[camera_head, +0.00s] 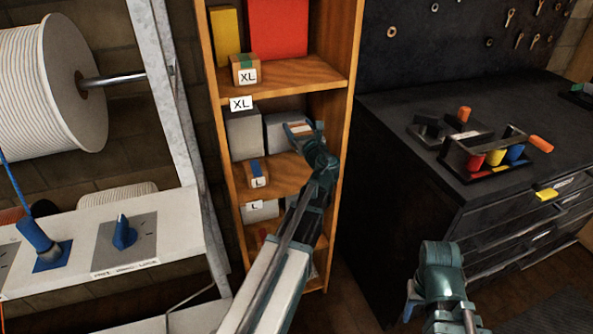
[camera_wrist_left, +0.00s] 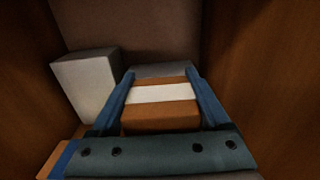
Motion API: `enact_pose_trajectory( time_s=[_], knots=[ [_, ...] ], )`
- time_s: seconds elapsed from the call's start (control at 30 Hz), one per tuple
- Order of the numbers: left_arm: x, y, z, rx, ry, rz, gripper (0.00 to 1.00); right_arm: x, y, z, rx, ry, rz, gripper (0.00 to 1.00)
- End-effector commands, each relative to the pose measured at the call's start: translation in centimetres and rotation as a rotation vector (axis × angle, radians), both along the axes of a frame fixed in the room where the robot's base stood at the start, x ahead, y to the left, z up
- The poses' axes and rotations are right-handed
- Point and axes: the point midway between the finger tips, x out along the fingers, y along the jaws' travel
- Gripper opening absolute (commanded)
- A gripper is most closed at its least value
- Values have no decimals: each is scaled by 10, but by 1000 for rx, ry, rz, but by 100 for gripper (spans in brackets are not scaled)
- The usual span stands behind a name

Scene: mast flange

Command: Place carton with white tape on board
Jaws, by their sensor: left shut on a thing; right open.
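My left gripper (camera_head: 302,130) reaches into the middle compartment of the wooden shelf unit. It is shut on a small brown carton with white tape (camera_wrist_left: 162,95), and blue fingers press its two sides in the left wrist view. The carton shows only partly between the fingers in the head view (camera_head: 300,127). The compartment's shelf board (camera_head: 285,172) lies below; I cannot tell whether the carton touches it. My right gripper (camera_head: 440,312) is open, low at the right, and its tips are partly cut off by the frame.
A carton with blue tape (camera_head: 257,174) sits at this board's front left, by an L label. Grey boxes (camera_head: 244,135) stand behind. A carton with green tape (camera_head: 245,68) is on the board above. A dark workbench (camera_head: 400,130) stands to the right.

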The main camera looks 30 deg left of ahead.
Motion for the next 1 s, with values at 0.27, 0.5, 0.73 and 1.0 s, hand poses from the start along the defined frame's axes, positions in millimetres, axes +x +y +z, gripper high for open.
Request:
enact_pose_trajectory(
  time_s=[0.27, 0.5, 0.73, 1.0],
  knots=[
    [0, 0, -12, 0, 0, 0, 0, 0, 0, -13, 0, 0, 0, 50],
    [0, 0, -49, 0, 0, 0, 0, 0, 0, -50, 0, 0, 0, 50],
    [0, 0, -64, 1, 1, 0, 0, 0, 0, -64, 0, 0, 0, 50],
    [0, 0, -77, 0, 0, 0, 0, 0, 0, -77, 0, 0, 0, 50]
  ],
)
